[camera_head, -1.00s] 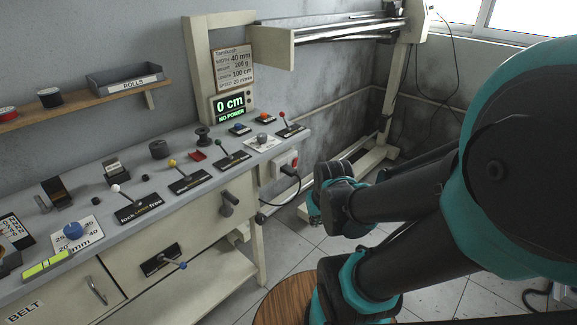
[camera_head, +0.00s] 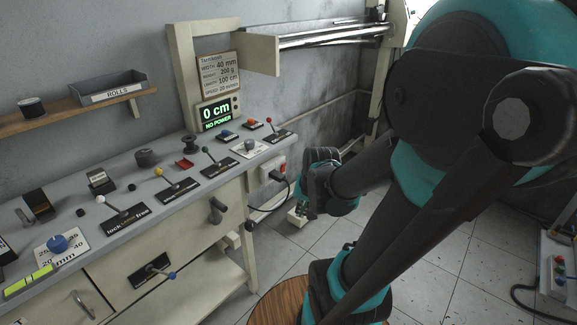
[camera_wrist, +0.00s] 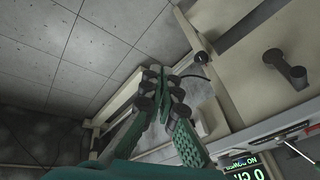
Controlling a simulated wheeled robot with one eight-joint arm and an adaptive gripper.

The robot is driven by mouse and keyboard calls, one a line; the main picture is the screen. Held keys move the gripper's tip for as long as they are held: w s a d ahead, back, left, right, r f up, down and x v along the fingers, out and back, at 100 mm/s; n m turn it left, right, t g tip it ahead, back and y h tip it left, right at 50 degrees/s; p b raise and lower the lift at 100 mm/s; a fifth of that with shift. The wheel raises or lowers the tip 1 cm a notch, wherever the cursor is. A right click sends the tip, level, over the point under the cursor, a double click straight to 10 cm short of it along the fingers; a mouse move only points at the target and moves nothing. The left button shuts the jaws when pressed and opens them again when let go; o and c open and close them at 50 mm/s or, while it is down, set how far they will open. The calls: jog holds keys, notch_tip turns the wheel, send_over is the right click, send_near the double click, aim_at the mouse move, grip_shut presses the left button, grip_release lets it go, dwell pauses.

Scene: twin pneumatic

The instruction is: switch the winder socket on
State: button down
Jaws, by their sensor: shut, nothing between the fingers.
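The winder socket (camera_head: 272,174) is a white box on the bench's right end, below the top. A red switch (camera_head: 283,168) shows at its right, and a black plug (camera_head: 276,175) with a dark cable sits in it. I cannot tell the switch's position. My arm's wrist end is just right of the socket in the head view; its fingertips cannot be made out there. In the wrist view my gripper (camera_wrist: 165,97) is shut and empty, with a dark cable (camera_wrist: 197,77) behind the fingers. The socket is not clear there. The display (camera_head: 219,113) reads "0 cm" and "NO POWER".
The bench top (camera_head: 120,190) carries several levers and knobs. A crank handle (camera_head: 217,209) sticks out of the bench front. A round wooden stool top (camera_head: 278,306) is below my arm. A button box (camera_head: 557,275) stands at the far right. Tiled floor lies open between.

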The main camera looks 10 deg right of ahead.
jog(key=w+d+r+m+y, duration=0.1)
jog(key=w+d+m, duration=0.2)
jog(key=w+m, duration=0.4)
jog(key=w+d+r+m+y, duration=0.1)
jog(key=w+d+r+m, duration=0.1)
jog(key=w+m, duration=0.6)
jog(key=w+d+r+m+t+y, duration=0.1)
jog(key=w+d+m, duration=0.2)
jog(key=w+m, duration=0.4)
jog(key=shift+w+d+r+m, duration=0.15)
jog(key=shift+d+m, duration=0.2)
jog(key=shift+m, duration=0.45)
send_near(284, 168)
jog(key=shift+s+f+x, duration=0.1)
jog(key=shift+s+x, duration=0.1)
jog(key=shift+x, duration=0.95)
jog(key=shift+s+f+x, duration=0.1)
jog(key=shift+s+x, duration=0.15)
jog(key=shift+x, duration=0.95)
